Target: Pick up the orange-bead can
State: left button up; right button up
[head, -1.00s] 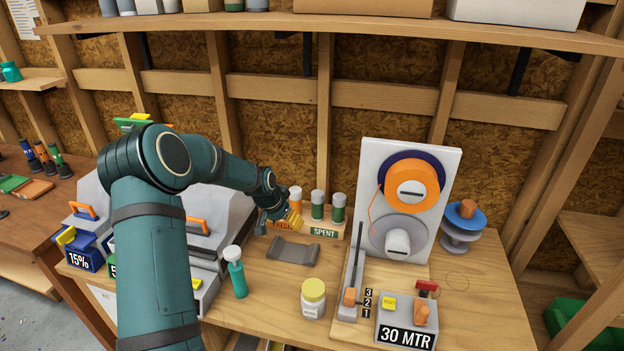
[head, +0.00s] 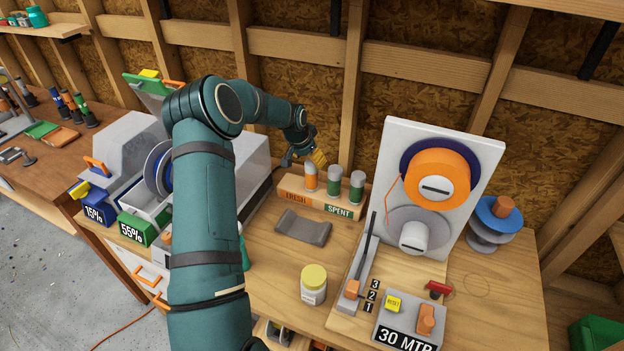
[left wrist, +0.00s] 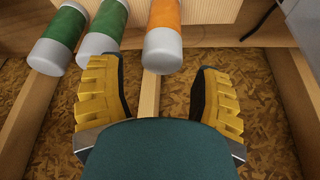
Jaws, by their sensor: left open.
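The orange-bead can (head: 311,180), orange with a grey cap, stands upright in the FRESH side of a wooden holder (head: 290,187). Two green cans, one in the middle (head: 334,184) and one at the right (head: 356,192), stand in line with it. My left gripper (head: 317,159) is open, its yellow fingers showing just above and behind the orange can in the head view. In the left wrist view the orange can (left wrist: 163,20) lies ahead, between the lines of the open fingers (left wrist: 160,82), with no contact visible. My right gripper is not in view.
A grey cradle (head: 303,227) and a yellow-lidded jar (head: 313,285) stand in front of the holder. A white spool panel (head: 470,230) rises to the right. The wooden stud wall is close behind. Grey boxes and a spool stand left, partly behind my arm.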

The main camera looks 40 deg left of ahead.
aim_at(311, 162)
pick_arm(q)
jog(key=b+x, duration=0.1)
jog(key=x, duration=0.4)
jog(key=shift+w+a+f+b, duration=0.1)
jog(key=shift+f+b, duration=0.3)
jog(key=shift+w, duration=0.15)
jog(key=shift+r, duration=0.1)
jog(key=c, duration=1.1)
